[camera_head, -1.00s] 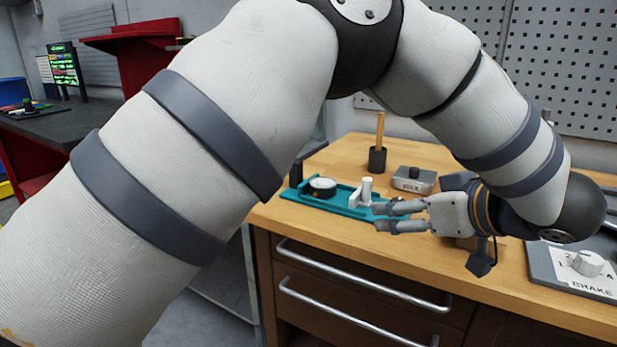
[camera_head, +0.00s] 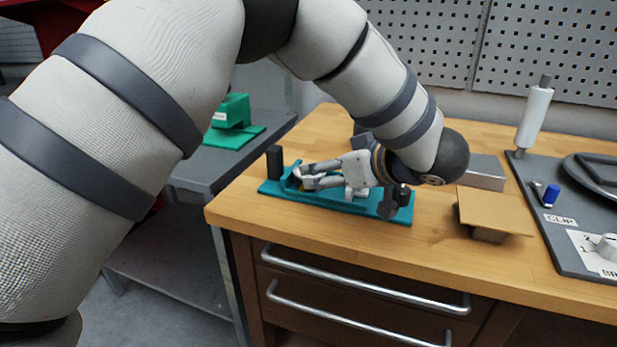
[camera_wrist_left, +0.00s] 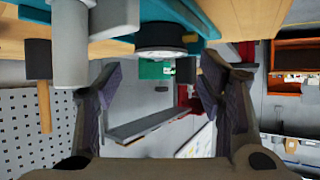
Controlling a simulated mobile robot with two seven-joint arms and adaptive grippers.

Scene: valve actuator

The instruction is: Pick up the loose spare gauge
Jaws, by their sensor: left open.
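The loose gauge, a short round dark body with a pale face, shows in the left wrist view (camera_wrist_left: 161,40), at the teal tray (camera_wrist_left: 203,14). In the head view the tray (camera_head: 335,203) lies on the wooden bench, and my gripper mostly hides the gauge. My left gripper (camera_head: 303,176) is low over the left part of the tray, fingers pointing left. In the wrist view its fingers (camera_wrist_left: 158,82) are apart, with the gauge ahead, roughly centred between them. I cannot tell if they touch it. My right gripper is not in view.
A black upright block (camera_head: 274,162) stands at the tray's left end. Right of the tray are a brown plate (camera_head: 492,211) on a small support and a grey box (camera_head: 486,172). A grey panel (camera_head: 570,240) with a white cylinder (camera_head: 535,118) is farther right. The bench front is clear.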

